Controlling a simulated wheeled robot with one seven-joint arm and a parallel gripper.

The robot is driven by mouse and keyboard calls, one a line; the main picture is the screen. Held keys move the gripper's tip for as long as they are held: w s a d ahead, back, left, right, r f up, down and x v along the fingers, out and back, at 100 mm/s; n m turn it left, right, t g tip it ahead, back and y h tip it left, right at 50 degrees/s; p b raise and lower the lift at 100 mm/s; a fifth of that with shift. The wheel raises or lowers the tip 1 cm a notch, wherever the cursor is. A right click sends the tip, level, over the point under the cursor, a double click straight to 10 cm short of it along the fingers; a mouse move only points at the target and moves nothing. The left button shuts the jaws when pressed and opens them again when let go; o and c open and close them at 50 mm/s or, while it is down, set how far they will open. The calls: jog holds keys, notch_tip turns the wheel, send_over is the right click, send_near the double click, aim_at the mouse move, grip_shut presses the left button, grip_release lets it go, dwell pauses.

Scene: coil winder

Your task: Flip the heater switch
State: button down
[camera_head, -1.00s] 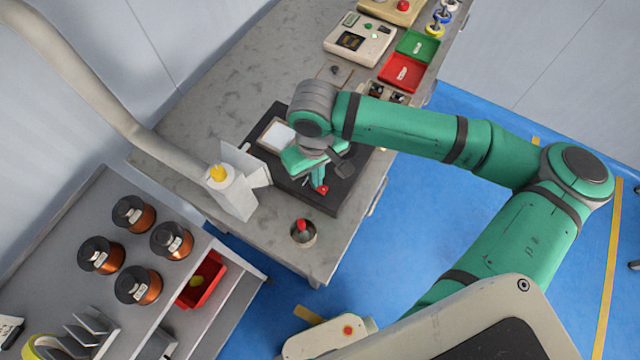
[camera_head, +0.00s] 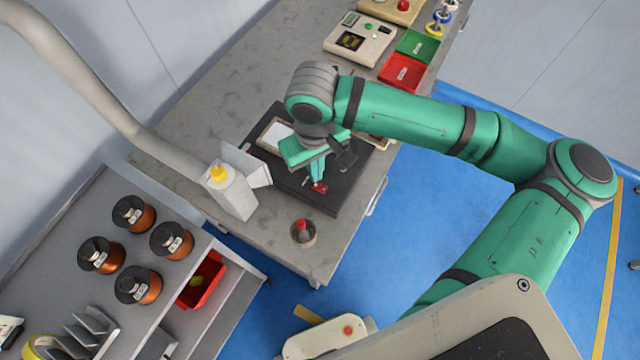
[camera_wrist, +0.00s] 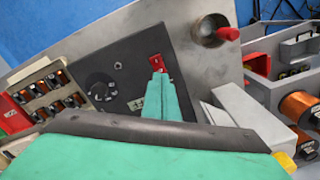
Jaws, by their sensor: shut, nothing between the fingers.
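The heater switch appears to be the small red switch (camera_wrist: 156,62) on the black panel (camera_wrist: 125,85). It also shows as a red spot in the head view (camera_head: 320,187), beside the fingertips. My gripper (camera_head: 317,178) points down over the black unit with its fingers together and empty. In the wrist view the closed fingertips (camera_wrist: 158,76) lie right at the near edge of the red switch and hide part of it. I cannot tell whether they touch it, nor which way it is set. A round black knob (camera_wrist: 100,87) and a small metal toggle (camera_wrist: 117,66) sit left of it.
A round holder with a red-tipped tool (camera_head: 303,232) stands near the bench corner. Red (camera_head: 402,73) and green (camera_head: 418,46) trays lie farther back. Copper spools (camera_head: 134,214) stand on the left cart.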

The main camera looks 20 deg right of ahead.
aim_at(316, 185)
notch_tip(316, 185, up, 3)
jog(key=shift+r, duration=0.1)
dwell(0.4)
dwell(0.5)
